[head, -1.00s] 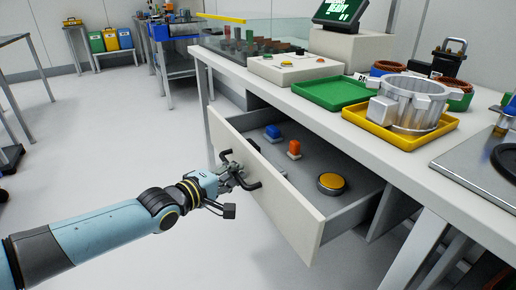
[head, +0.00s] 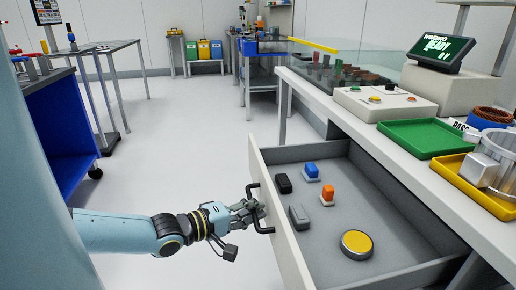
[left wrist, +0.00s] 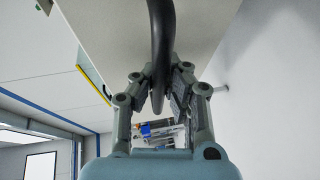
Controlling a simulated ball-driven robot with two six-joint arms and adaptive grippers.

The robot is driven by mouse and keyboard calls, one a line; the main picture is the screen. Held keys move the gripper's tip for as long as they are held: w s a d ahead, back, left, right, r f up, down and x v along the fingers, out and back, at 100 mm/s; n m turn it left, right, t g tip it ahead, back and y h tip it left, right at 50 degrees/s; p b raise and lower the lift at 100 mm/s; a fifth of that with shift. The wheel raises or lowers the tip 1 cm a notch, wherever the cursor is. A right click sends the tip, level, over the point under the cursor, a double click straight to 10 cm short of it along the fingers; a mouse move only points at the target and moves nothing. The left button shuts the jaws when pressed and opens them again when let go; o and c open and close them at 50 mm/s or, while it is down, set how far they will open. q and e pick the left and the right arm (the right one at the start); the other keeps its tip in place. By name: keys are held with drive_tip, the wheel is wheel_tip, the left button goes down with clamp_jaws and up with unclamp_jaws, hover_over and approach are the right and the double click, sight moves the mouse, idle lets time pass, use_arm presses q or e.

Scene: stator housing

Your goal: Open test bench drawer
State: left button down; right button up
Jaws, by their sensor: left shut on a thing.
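The test bench drawer (head: 278,225) stands pulled out from under the white bench top, its inside in plain view. Its black bar handle (head: 264,229) is on the front panel. My left gripper (head: 256,210) is shut on this handle. In the left wrist view the dark handle (left wrist: 160,40) passes between the two fingers of the left gripper (left wrist: 160,85). My right gripper is not in view.
On the bench are a green tray (head: 424,138), a yellow tray (head: 470,184), a button box (head: 382,101) and a display (head: 442,50). A blue cart (head: 62,130) stands at the left. The floor left of the drawer is clear.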

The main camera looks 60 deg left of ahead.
use_arm(q)
drive_tip(key=c, duration=1.6)
unclamp_jaws()
drive_tip(key=s+r, duration=0.2)
drive_tip(key=s, duration=0.9)
drive_tip(key=shift+s+r, duration=0.15)
drive_tip(key=shift+s, duration=0.25)
